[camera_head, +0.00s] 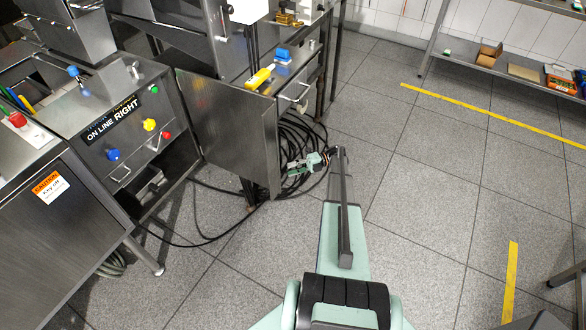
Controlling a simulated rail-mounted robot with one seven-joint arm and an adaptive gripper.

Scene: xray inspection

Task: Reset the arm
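My arm (342,215) reaches forward from the bottom middle of the head view. Its far end, with my gripper (297,168), is close to the right edge of a steel cabinet (228,130). The gripper is small and dark with pale green parts, and it points left. I cannot tell whether its fingers are open or shut, or whether it touches the cabinet. No held object can be made out.
Black cables (300,138) lie coiled behind the gripper and run along the floor. A control panel (125,118) marked "ON LINE RIGHT" stands left. A shelf (500,70) with boxes is at the upper right. The tiled floor (425,180) to the right is clear.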

